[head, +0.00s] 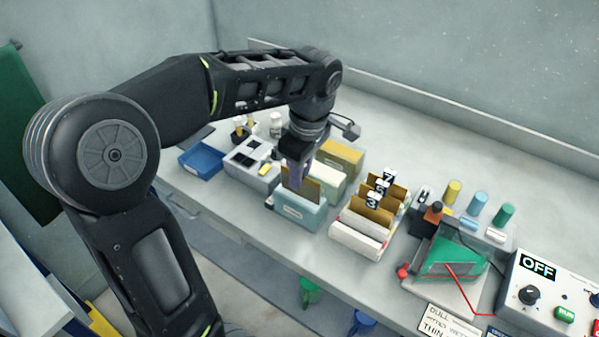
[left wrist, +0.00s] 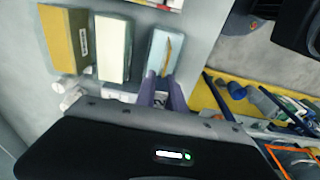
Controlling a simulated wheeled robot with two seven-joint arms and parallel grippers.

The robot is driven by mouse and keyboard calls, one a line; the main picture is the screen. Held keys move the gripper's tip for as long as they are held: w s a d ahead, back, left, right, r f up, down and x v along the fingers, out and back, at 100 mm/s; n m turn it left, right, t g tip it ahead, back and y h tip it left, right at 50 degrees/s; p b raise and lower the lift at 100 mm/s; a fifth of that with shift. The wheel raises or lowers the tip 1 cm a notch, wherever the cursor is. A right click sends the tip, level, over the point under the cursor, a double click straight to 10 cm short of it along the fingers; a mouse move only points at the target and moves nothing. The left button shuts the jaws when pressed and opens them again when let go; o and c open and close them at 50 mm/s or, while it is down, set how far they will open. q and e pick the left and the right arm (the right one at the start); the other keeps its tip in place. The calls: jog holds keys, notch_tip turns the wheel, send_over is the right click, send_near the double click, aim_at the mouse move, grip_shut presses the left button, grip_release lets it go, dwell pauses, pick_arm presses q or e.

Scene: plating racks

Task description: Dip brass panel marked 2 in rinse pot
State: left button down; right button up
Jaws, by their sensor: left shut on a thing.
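My left gripper (head: 297,180) is shut on a brass panel (head: 312,190) at the light blue pot (head: 300,216). The panel's lower part is inside the pot, hidden by its wall; I cannot read its mark. In the left wrist view, the gripper fingers (left wrist: 160,90) reach over the light blue pot (left wrist: 156,45), and the panel's edge (left wrist: 168,52) shows as a thin slanted line within its opening. I cannot read which pot is labelled rinse. My right gripper is in neither view.
A cream pot (head: 331,178) and a yellow pot (head: 343,157) stand behind the blue one. A white rack (head: 358,240) to the right holds brass panels with number tags. A blue tray (head: 203,161) lies left. A control box reading OFF (head: 545,285) is far right.

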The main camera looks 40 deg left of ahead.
aim_at(299, 196)
pick_arm(q)
jog(key=shift+f+b, duration=2.05)
jog(key=shift+f, duration=0.55)
dwell(1.1)
jog(key=shift+r+p, duration=2.2)
jog(key=shift+r, duration=0.7)
jog(key=shift+r+p, duration=1)
jog(key=shift+r, duration=0.35)
